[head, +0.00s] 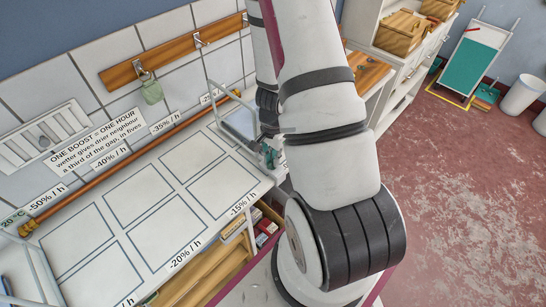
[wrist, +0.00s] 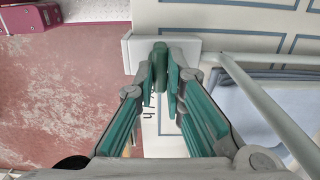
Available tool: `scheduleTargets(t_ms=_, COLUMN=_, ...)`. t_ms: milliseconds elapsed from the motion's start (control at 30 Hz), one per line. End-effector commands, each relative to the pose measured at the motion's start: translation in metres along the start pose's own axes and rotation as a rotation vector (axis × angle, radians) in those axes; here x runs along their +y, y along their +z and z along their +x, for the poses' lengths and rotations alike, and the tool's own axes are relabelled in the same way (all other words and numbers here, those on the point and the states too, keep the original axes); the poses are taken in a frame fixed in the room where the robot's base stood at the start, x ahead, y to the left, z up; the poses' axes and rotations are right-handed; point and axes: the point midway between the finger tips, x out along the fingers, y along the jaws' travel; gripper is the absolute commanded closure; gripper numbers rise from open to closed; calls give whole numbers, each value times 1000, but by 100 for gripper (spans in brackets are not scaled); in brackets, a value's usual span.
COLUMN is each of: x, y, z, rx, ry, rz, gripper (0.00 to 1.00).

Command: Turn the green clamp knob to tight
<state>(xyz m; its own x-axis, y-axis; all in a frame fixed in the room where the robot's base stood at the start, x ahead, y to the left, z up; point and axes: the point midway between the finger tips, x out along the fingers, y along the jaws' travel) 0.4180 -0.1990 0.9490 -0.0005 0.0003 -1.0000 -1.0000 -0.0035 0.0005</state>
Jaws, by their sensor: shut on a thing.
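The green clamp knob (wrist: 160,60) shows in the wrist view as a dark green upright piece in front of a pale clamp block (wrist: 134,52) at the edge of the white worktop. My gripper (wrist: 163,85) has its green fingers on either side of the knob, shut on it. In the head view my gripper (head: 270,156) is small and partly hidden behind my arm, at the worktop's right edge. The knob cannot be made out there. No tight mark is readable near the knob.
A pale frame with a bluish panel (wrist: 265,98) stands close right of my gripper in the wrist view. The worktop (head: 142,194) has outlined, empty-looking rectangles. A copper pipe (head: 125,155) runs along the wall. The red floor (head: 455,190) at right is largely open.

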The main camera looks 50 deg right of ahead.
Motion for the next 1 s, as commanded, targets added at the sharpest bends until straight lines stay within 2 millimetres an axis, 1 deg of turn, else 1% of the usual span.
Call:
scheduleTargets(t_ms=500, x=-1, y=-1, z=-1, rx=2, ry=-3, rz=21, gripper=100)
scheduleTargets(t_ms=533, x=-1, y=-1, z=-1, rx=2, ry=-3, rz=21, gripper=87)
scheduleTargets(t_ms=567, x=-1, y=-1, z=-1, rx=2, ry=-3, rz=21, gripper=80)
scheduleTargets(t_ms=600, x=-1, y=-1, z=-1, rx=2, ry=-3, rz=20, gripper=71)
scheduleTargets(t_ms=633, x=-1, y=-1, z=-1, rx=2, ry=-3, rz=20, gripper=69)
scheduleTargets(t_ms=900, x=0, y=0, z=-1, rx=1, ry=-1, rz=19, gripper=69)
scheduleTargets(t_ms=1000, x=0, y=0, z=-4, rx=1, ry=-1, rz=17, gripper=69)
